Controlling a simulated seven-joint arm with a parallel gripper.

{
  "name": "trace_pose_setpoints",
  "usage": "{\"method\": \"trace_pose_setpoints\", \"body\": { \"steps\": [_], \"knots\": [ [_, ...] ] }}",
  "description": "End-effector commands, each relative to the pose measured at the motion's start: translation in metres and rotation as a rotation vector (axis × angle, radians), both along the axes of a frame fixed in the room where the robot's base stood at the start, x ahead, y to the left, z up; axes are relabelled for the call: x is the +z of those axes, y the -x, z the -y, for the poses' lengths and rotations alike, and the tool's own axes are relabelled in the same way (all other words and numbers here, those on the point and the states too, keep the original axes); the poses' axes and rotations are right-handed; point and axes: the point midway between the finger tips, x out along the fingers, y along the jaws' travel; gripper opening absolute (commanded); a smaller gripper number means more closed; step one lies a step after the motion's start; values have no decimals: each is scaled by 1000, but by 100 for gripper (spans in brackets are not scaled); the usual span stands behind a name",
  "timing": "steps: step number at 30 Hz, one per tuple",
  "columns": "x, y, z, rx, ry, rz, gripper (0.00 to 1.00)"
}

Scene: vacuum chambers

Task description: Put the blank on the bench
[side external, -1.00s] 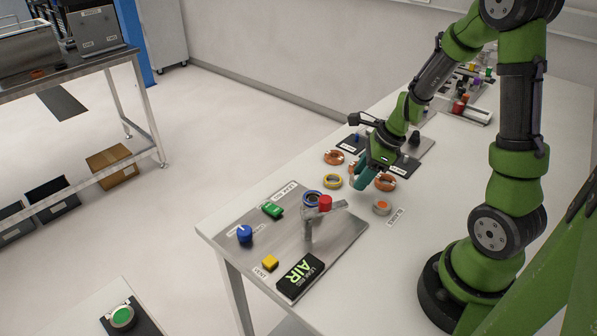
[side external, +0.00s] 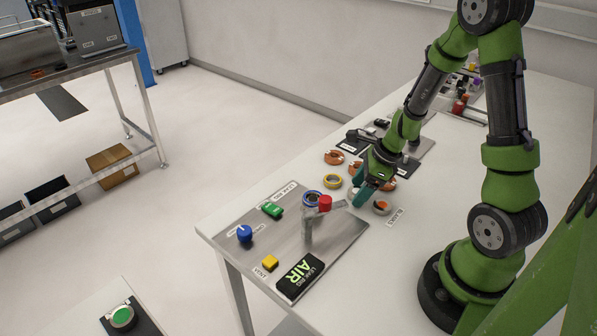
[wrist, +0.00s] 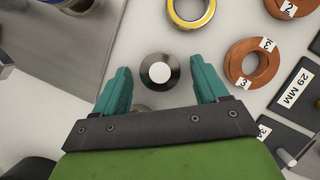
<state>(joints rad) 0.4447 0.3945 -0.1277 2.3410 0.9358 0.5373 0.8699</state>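My gripper (side external: 366,194) is low over the white bench (side external: 395,260). In the wrist view my gripper (wrist: 161,80) is open, with a teal finger on either side. A round dark metal disc with a white centre (wrist: 160,71), apparently a blank, lies between the fingertips, apart from both. In the side view a grey disc with an orange middle (side external: 381,208) sits beside the BLANKS label (side external: 395,217). I cannot tell which wrist-view disc it matches.
A yellow-rimmed ring (side external: 332,181) and copper rings (side external: 334,157) lie beyond my gripper. The leak rig plate (side external: 345,245) has a post with a red knob (side external: 325,203) close to my gripper. Bare bench lies in front of the label.

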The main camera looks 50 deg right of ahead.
Motion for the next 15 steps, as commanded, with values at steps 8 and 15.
{"method": "trace_pose_setpoints", "body": {
  "steps": [8, 15],
  "knots": [
    [4, 0, 0, 0, 0, 1, 73],
    [37, 10, 8, 0, 4, 6, 73]
  ]
}}
